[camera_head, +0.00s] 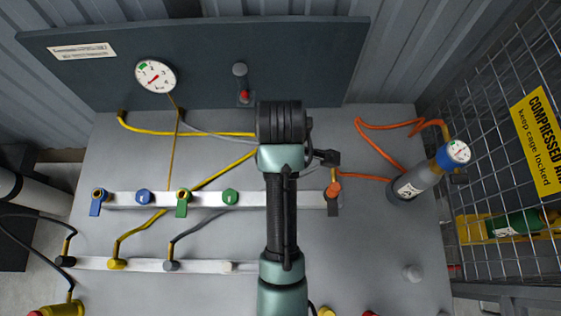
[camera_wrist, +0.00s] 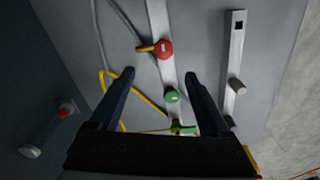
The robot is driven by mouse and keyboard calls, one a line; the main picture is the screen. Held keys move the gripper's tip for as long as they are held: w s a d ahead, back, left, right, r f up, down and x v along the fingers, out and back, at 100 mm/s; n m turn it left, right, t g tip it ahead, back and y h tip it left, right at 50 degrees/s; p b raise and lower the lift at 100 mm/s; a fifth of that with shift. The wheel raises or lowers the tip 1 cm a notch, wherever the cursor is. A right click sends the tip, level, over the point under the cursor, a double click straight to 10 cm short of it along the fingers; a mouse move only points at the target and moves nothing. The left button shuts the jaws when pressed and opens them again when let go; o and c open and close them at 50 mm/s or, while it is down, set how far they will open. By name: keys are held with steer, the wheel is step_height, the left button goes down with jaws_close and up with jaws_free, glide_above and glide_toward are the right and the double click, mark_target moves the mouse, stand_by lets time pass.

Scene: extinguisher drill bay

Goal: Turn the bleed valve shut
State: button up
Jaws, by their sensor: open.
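My gripper (camera_wrist: 162,72) is open and empty, its two dark fingers spread above the bench in the wrist view. A round red valve knob (camera_wrist: 165,49) with a brass stub pointing left sits on a pale rail (camera_wrist: 157,14), just beyond the fingertips. A green knob (camera_wrist: 172,96) is on that rail between the fingers, and a green-handled valve (camera_wrist: 180,127) lies lower. No readable label tells which is the bleed valve. In the head view my arm covers the rail's middle, hiding the red knob and my fingertips. Blue (camera_head: 144,197) and green (camera_head: 183,203) valve parts show left of my arm.
A gauge (camera_head: 155,76) and a red-tipped fitting (camera_head: 243,84) are on the dark back panel. A gauged cylinder (camera_head: 419,176) with an orange hose stands right, beside a mesh cage (camera_head: 500,130). Hoses cross the bench; a second rail (camera_head: 140,264) runs in front.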

steer(key=f, duration=1.3)
steer(key=shift+s+b, duration=0.3)
steer(key=shift+b, duration=0.05)
jaws_close()
